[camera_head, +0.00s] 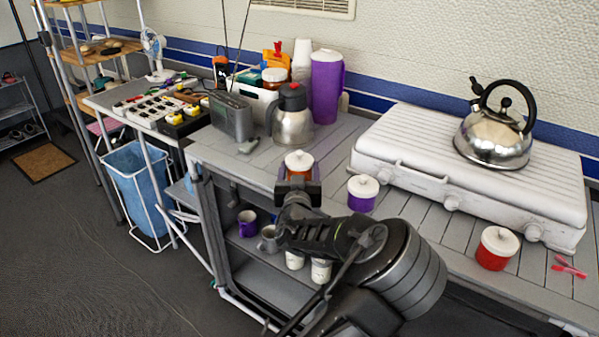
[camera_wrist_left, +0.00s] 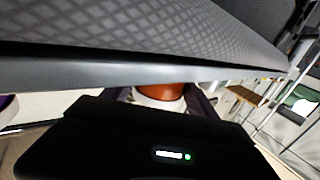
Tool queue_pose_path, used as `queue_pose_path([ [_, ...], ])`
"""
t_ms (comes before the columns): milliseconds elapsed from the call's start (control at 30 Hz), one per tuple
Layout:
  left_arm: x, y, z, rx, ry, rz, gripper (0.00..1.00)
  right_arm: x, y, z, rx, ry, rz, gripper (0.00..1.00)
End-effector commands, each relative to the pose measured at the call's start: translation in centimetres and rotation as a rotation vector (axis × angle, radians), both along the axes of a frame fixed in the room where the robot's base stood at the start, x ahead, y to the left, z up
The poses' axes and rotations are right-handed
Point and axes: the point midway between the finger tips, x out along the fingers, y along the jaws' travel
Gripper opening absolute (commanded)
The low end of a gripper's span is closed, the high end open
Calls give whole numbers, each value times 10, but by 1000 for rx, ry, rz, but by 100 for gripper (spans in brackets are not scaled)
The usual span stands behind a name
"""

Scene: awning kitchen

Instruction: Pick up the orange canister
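The orange canister (camera_head: 299,163) has a white lid and stands upright at the front of the grey counter, left of the purple canister. My left gripper (camera_head: 298,178) is at its near side, with one finger on each side of it. The gripper hides the lower part of the canister. In the left wrist view the canister (camera_wrist_left: 165,89) shows between the two dark fingers (camera_wrist_left: 164,100), below the large grey surface. The fingers look open around it; contact is hard to make out. My right gripper is not in view.
A purple canister (camera_head: 362,193) stands close to the right, and a red one (camera_head: 496,248) farther right. A steel jug (camera_head: 292,120) and grey radio (camera_head: 231,116) stand behind. A white stove (camera_head: 440,160) with a kettle (camera_head: 493,138) fills the right. Cups (camera_head: 247,222) sit on the shelf below.

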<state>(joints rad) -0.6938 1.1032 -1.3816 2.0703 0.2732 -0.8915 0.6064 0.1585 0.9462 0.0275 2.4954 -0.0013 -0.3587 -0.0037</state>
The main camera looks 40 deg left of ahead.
Motion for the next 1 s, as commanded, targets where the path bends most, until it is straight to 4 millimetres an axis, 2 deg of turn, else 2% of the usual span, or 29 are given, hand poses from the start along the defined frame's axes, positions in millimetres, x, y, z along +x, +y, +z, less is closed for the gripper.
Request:
queue_pose_path([
  [67, 0, 0, 0, 0, 0, 0, 60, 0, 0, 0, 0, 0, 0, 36],
  [567, 0, 0, 0, 0, 0, 0, 19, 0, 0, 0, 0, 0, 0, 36],
  [833, 0, 0, 2, 0, -1, 0, 18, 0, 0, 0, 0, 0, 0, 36],
  [1000, 0, 0, 17, 0, -4, -1, 18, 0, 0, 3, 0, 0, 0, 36],
])
